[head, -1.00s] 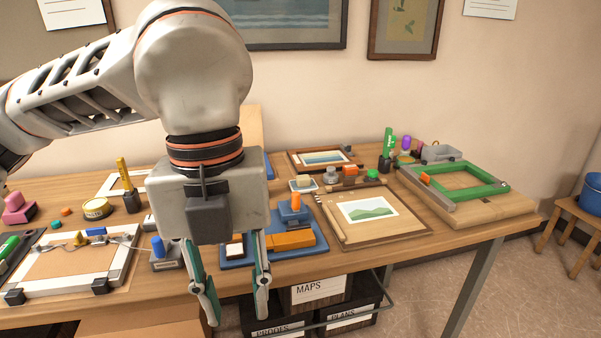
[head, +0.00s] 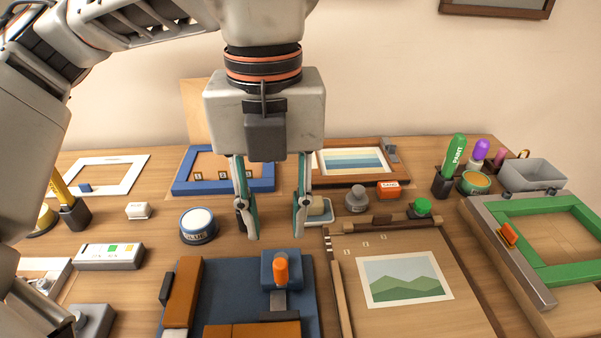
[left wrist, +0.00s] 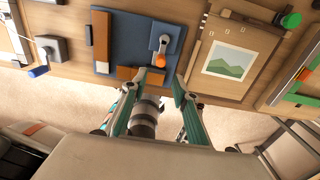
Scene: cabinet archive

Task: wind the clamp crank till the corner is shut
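The corner clamp stands on a blue board (head: 230,285). Its blue block and crank (head: 281,258) carry an upright orange knob (head: 281,271), and the knob also shows in the left wrist view (left wrist: 160,61). A brown bar (head: 183,295) lies along the board's left side, and a second brown bar (head: 255,330) lies across the front. In the left wrist view a narrow gap shows between the upright bar (left wrist: 101,38) and the cross bar (left wrist: 141,74). My left gripper (head: 276,234) is open and empty, pointing down, above and apart from the knob. My right gripper is not in view.
A glue tin (head: 198,226) stands behind the board. A drawing board with a landscape picture (head: 405,280) lies to the right, and a green frame (head: 550,210) farther right. A blue frame (head: 265,182) lies at the back. The table's front edge shows in the wrist view.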

